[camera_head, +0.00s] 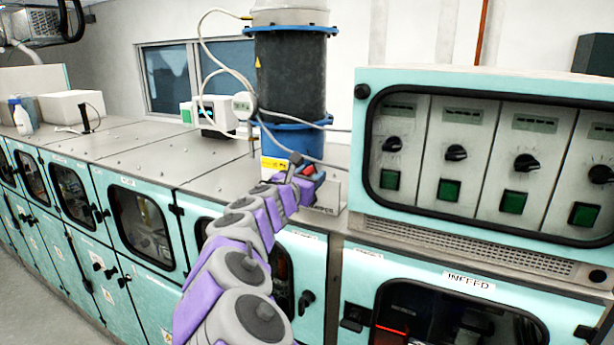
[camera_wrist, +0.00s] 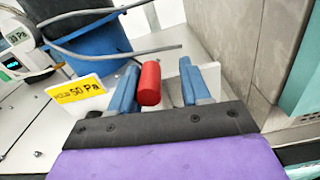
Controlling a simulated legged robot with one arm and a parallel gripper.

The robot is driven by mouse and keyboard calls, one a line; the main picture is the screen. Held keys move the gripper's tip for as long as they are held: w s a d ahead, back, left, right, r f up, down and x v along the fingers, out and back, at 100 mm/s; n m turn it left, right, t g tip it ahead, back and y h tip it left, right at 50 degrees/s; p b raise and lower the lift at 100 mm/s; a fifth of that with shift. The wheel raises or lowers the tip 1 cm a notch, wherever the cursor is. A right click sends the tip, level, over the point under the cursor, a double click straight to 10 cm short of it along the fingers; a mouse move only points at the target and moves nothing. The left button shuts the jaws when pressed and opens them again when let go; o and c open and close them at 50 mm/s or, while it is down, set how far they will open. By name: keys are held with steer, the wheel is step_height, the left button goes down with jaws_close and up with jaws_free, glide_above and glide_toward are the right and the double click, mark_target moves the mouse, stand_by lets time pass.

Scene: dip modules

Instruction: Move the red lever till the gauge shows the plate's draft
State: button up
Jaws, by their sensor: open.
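The red lever (camera_wrist: 149,84) has a round red grip and stands between the two blue fingers of my open gripper (camera_wrist: 158,68), closer to the left finger. I cannot tell whether it touches that finger. In the head view my gripper (camera_head: 306,172) is at the foot of the blue and black column, with a little red showing. A yellow plate (camera_wrist: 78,90) left of the lever reads "HOLD 50 Pa".
The blue and black column (camera_head: 290,75) rises right behind my gripper, with loose hoses around it. A teal control panel (camera_head: 480,155) with black knobs and green buttons stands to the right. The grey cabinet top (camera_head: 130,145) is mostly clear to the left.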

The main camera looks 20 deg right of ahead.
steer(key=shift+r, duration=0.1)
steer(key=c, duration=0.3)
steer(key=shift+a, duration=0.65)
steer(key=c, duration=0.3)
steer(key=shift+w+a, duration=0.1)
steer(key=shift+a, duration=0.05)
jaws_close()
steer(key=shift+r, duration=0.1)
steer(key=s+m+b, duration=0.1)
steer(key=d+m+b, duration=0.1)
steer(key=s+d+m+b, duration=0.1)
steer(key=m, duration=0.1)
steer(key=shift+s+f+b, duration=0.3)
steer(key=shift+b, duration=0.05)
